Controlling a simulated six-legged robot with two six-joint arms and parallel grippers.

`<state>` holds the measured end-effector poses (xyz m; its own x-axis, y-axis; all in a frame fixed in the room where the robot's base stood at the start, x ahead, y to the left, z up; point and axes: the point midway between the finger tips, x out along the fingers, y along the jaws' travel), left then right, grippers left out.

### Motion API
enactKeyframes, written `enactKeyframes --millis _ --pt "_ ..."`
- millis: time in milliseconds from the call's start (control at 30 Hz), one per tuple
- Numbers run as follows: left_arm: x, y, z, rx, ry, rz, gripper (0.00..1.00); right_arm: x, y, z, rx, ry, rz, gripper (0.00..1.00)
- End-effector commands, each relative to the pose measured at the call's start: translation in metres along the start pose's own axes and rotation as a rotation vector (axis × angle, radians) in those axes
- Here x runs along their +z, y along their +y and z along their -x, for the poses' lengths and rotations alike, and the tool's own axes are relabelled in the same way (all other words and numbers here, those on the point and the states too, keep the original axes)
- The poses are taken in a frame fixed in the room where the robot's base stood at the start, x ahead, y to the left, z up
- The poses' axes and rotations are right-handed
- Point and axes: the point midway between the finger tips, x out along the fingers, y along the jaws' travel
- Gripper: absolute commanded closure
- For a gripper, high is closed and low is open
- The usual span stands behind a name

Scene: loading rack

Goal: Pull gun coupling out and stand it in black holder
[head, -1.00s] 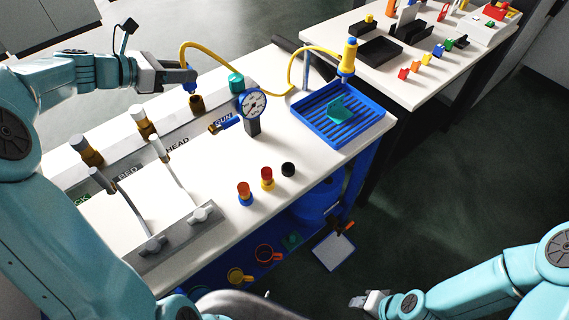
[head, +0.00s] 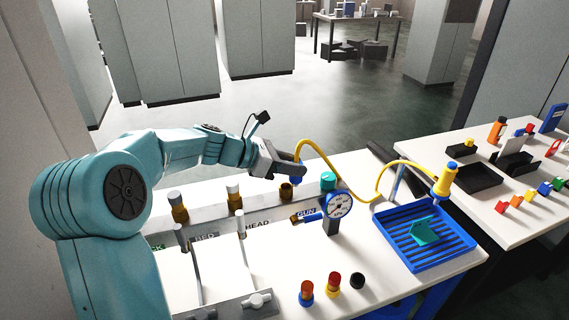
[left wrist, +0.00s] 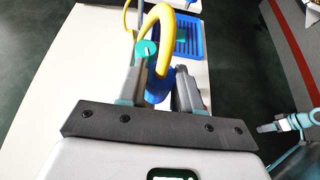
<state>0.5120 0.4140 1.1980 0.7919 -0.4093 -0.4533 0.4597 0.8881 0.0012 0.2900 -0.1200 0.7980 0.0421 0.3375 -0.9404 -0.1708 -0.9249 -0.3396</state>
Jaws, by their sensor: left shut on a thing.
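My left gripper (head: 292,170) is shut on the blue gun coupling (head: 297,180), at the end of a looped yellow hose (head: 325,156). In the left wrist view the coupling (left wrist: 157,90) sits between the two fingers (left wrist: 160,88). The coupling is close above and behind the brass GUN socket (head: 287,191), whose dark opening shows; the exact gap is unclear. A small black round holder (head: 357,280) stands near the front bench edge, right of two coloured ones. My right gripper (left wrist: 266,128) shows small in the left wrist view; its jaws are unclear.
A pressure gauge (head: 339,205) and teal cap (head: 328,181) stand right of the socket. A blue slatted tray (head: 440,262) holds a teal piece, with a yellow-blue gun (head: 443,182) above its back. Capped fittings (head: 235,197) and levers stand left. Bare bench lies before the gauge.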

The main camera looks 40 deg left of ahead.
Motion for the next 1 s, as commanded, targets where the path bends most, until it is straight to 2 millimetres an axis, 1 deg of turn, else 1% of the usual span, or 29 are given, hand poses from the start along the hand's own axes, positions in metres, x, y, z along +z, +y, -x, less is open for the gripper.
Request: enactKeyframes --millis 33,1000 --pt "0.001 -0.006 -0.004 -0.004 -0.001 -0.001 0.93 0.000 0.001 -0.002 0.000 0.000 0.000 0.57" --pt "0.030 -0.092 -0.060 -0.004 -0.001 0.000 0.93 0.000 0.004 -0.012 0.000 0.000 0.000 0.57"
